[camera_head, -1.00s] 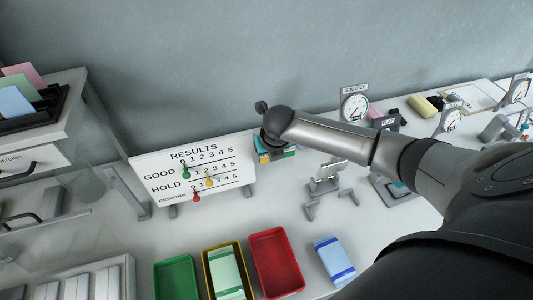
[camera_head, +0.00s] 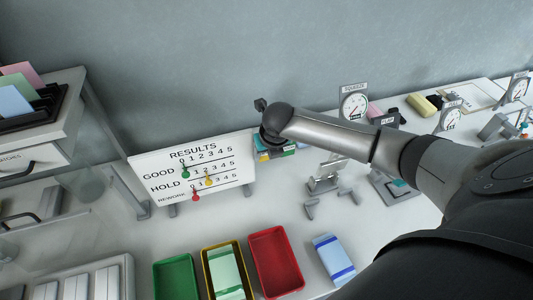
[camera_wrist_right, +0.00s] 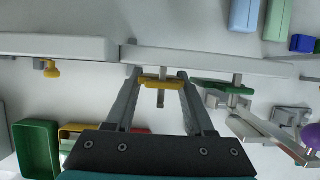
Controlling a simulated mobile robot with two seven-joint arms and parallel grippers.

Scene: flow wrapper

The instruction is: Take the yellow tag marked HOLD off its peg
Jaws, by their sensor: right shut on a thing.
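The yellow tag (camera_wrist_right: 152,84) shows in the right wrist view, in front of a pale bar. A short grey peg (camera_wrist_right: 161,99) sticks out at its middle. My right gripper (camera_wrist_right: 159,78) has one finger at each end of the tag and is shut on it. I cannot read any lettering on the tag. In the head view my right arm reaches in from the right, and its wrist hides the fingers and the tag. My left gripper is in neither view.
A green tag (camera_wrist_right: 222,87) hangs close to the right finger. The RESULTS board (camera_head: 237,173) stands left of my wrist. Green (camera_head: 176,278), yellow-rimmed (camera_head: 207,268) and red (camera_head: 275,262) trays lie in front. A blue-and-white pack (camera_head: 333,258) lies right of them.

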